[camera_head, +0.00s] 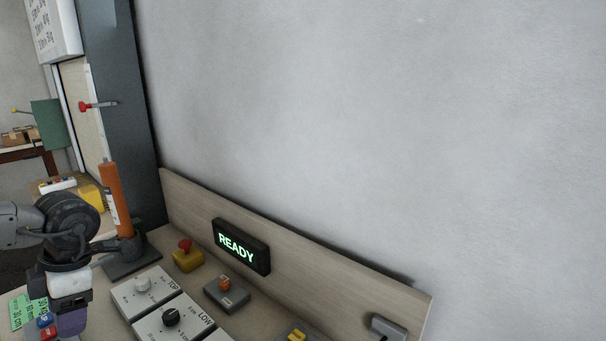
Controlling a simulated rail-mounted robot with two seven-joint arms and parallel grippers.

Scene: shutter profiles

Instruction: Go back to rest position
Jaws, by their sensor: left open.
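My left gripper (68,318) points down at the lower left, over the near left end of the bench. It is open, with nothing seen between its fingers; its tips are close to the bottom edge of the picture. The dark wrist above it is beside the orange cylinder (115,197), which stands upright in a dark holder (130,257). A lit display (241,247) reads READY on the bench's backboard. My right gripper is not in view.
The bench holds a yellow box with a red button (187,256), a grey box with an orange knob (226,292), and white dial panels labelled TOP (143,290) and LOW (178,318). A grey wall rises behind.

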